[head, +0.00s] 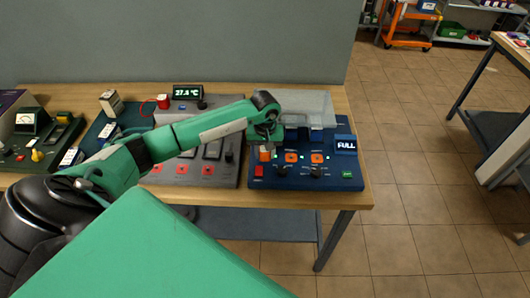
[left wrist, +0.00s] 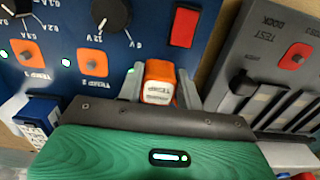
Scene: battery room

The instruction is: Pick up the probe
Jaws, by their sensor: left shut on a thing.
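The probe (head: 265,155) is a small block with an orange top and a whitish, labelled face. It is at the left end of a row of orange squares on the blue panel. My left gripper (head: 267,146) reaches down over it. In the left wrist view the probe (left wrist: 160,82) sits between the two grey fingers of my left gripper (left wrist: 160,90), which are shut on it. Its lower end is hidden, so I cannot tell whether it touches the panel. My right gripper is not in view.
The blue panel (head: 337,179) has knobs, a red switch (head: 259,171), orange squares (head: 291,157) and a "FULL" display (head: 345,143). A clear cover (head: 308,105) stands behind. A grey panel (head: 225,177) with a temperature display (head: 187,92) is to the left.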

